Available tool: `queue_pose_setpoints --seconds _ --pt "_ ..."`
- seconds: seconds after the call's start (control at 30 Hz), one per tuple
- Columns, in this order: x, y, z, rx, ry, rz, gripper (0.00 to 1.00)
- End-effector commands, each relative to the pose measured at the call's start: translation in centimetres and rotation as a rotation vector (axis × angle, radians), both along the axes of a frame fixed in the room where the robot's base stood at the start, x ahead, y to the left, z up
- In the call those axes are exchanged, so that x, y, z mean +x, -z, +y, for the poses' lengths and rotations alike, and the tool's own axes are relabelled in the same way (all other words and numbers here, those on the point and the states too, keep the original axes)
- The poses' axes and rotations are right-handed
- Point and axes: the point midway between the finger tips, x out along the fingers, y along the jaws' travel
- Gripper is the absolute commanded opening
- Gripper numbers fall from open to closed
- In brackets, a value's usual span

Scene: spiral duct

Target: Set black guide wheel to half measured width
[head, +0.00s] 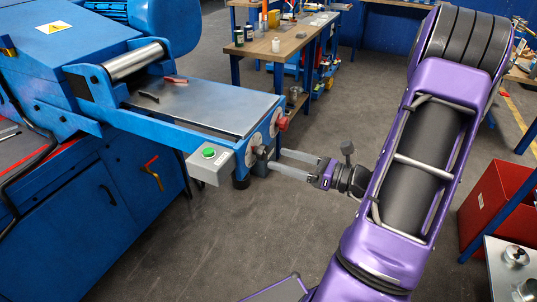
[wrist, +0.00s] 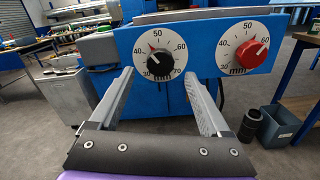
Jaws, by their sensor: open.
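The black guide wheel (wrist: 159,64) sits on a white round dial on the blue machine's end face. In the head view the black wheel (head: 261,152) is small. A red wheel (wrist: 251,54) on a similar dial is to its right, and also shows in the head view (head: 282,123). My gripper (wrist: 159,82) is open, its two fingers pointing at the black dial on either side of the wheel. In the head view my gripper (head: 272,160) is close to the wheel; contact is unclear.
A grey box with a green button (head: 209,154) is left of the black dial. A metal bed (head: 205,105) with a red-handled tool (head: 174,79) and a dark tool (head: 149,97) lies above. A workbench (head: 275,45) stands behind.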

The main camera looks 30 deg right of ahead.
Motion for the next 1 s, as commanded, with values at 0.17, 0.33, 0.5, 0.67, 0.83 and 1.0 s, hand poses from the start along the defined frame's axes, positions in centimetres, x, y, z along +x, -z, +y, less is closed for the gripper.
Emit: queue_pose_setpoints --seconds 0.17,0.33,0.5,0.67,0.83,1.0 --pt "2.3 0.0 1.9 0.0 -0.003 0.0 0.81" --pt "3.5 0.0 2.7 0.0 0.0 0.0 0.81" --pt "3.7 0.0 2.9 0.0 0.0 0.0 0.81" --pt "3.7 0.0 2.9 0.0 0.0 0.0 0.81" --pt "3.7 0.0 2.9 0.0 0.0 0.0 0.5" --pt "3.7 0.0 2.9 0.0 0.0 0.0 0.2"
